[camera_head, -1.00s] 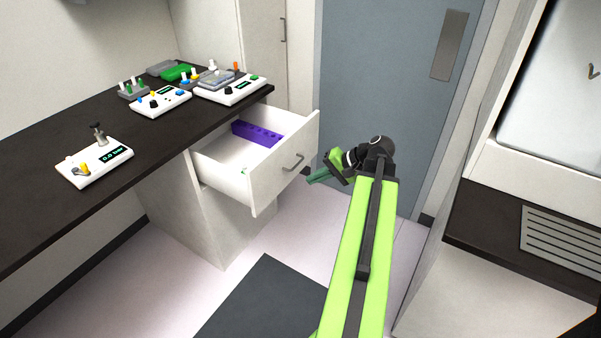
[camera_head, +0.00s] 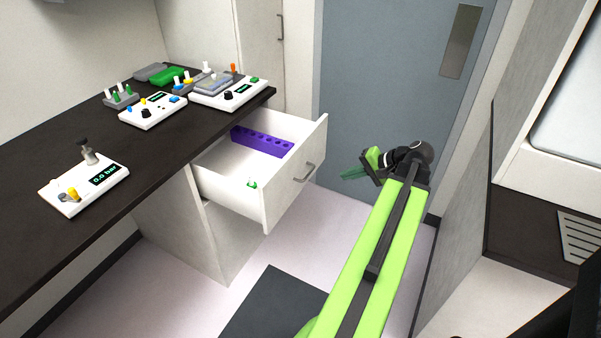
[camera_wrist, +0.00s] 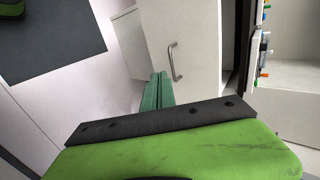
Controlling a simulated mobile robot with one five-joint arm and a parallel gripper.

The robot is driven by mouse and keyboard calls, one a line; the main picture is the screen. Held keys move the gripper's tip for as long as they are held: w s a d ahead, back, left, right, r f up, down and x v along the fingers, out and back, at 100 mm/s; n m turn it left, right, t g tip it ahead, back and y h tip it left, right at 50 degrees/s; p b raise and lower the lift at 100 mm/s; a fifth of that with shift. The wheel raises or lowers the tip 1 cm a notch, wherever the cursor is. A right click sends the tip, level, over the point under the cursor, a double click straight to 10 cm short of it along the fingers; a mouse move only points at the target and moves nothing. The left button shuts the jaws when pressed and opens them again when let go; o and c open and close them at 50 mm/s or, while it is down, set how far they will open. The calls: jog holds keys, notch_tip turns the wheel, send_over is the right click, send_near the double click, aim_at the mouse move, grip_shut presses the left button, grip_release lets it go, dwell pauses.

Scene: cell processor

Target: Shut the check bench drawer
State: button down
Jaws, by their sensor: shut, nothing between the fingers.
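The check bench drawer (camera_head: 292,183) stands pulled out under the dark bench top (camera_head: 125,140), with a grey bar handle (camera_head: 306,173) on its white front. Inside it lie a purple rack with holes (camera_head: 262,141) and a small green-and-white item (camera_head: 252,183). My gripper (camera_head: 350,173) is shut and empty, to the right of the drawer front and apart from it. In the wrist view my closed green fingers (camera_wrist: 158,92) point toward the white drawer front (camera_wrist: 196,60), and its handle (camera_wrist: 175,62) is just right of the fingertips.
Several instruments stand on the bench top, including a white box with a pressure display (camera_head: 84,190). A grey-blue door (camera_head: 390,80) is behind my arm. A dark mat (camera_head: 272,305) lies on the floor. Another unit with a dark worktop (camera_head: 525,215) stands at the right.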

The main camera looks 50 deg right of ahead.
jog(key=w+r+b+x, duration=0.1)
jog(key=b+x, duration=0.6)
jog(key=x, duration=0.6)
jog(key=shift+w+a, duration=0.2)
jog(key=shift+w, duration=0.35)
jog(key=shift+r, duration=0.15)
